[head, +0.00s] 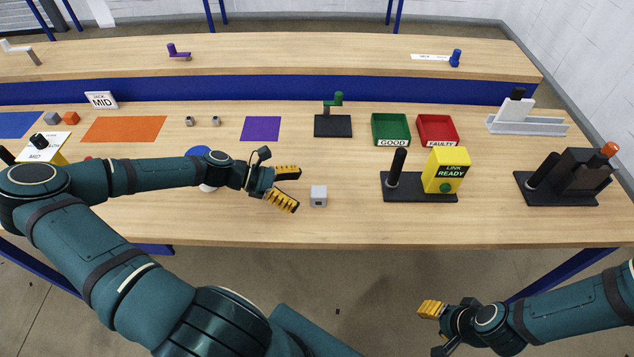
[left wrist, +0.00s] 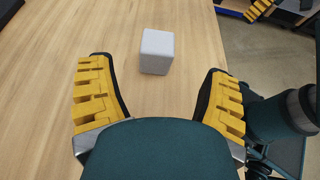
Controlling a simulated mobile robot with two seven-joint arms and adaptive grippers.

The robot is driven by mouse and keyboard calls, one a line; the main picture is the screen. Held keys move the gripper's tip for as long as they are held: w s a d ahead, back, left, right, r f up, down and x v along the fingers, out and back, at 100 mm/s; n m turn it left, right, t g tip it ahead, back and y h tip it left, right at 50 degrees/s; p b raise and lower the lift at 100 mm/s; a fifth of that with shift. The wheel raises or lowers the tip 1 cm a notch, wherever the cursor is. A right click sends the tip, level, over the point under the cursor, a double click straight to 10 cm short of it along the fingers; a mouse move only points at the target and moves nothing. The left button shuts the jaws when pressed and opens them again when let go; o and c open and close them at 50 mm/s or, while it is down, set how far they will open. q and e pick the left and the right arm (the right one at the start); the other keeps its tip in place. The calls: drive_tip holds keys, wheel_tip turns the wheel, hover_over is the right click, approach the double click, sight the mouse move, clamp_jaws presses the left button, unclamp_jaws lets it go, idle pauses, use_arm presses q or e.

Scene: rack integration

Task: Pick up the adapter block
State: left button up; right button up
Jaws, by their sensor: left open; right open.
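The adapter block is probably the small grey cube (head: 319,196) standing on the wooden table near its front edge, with a dark mark on its front face. It also shows in the left wrist view (left wrist: 157,52), just beyond and between the fingertips. My left gripper (head: 288,188) is open with yellow-padded fingers, just left of the cube and apart from it. In the left wrist view the left gripper (left wrist: 160,88) has nothing between its fingers. My right gripper (head: 432,330) is low at the front, off the table; its fingers are partly cut off by the frame.
Right of the cube stand a black base with a yellow LINK READY box (head: 446,170) and a black fixture (head: 580,172). Behind are a green GOOD tray (head: 391,116), a red FAULTY tray (head: 420,119) and two small grey blocks (head: 190,121). Table around the cube is clear.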

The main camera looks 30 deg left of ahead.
sight(323, 194)
use_arm(q)
drive_tip(key=b+x, duration=0.1)
drive_tip(key=x, duration=0.6)
drive_tip(key=shift+w+d+b, duration=0.15)
drive_tip(key=shift+w+b, duration=0.1)
drive_tip(key=shift+b, duration=0.15)
drive_tip(key=c, duration=1.3)
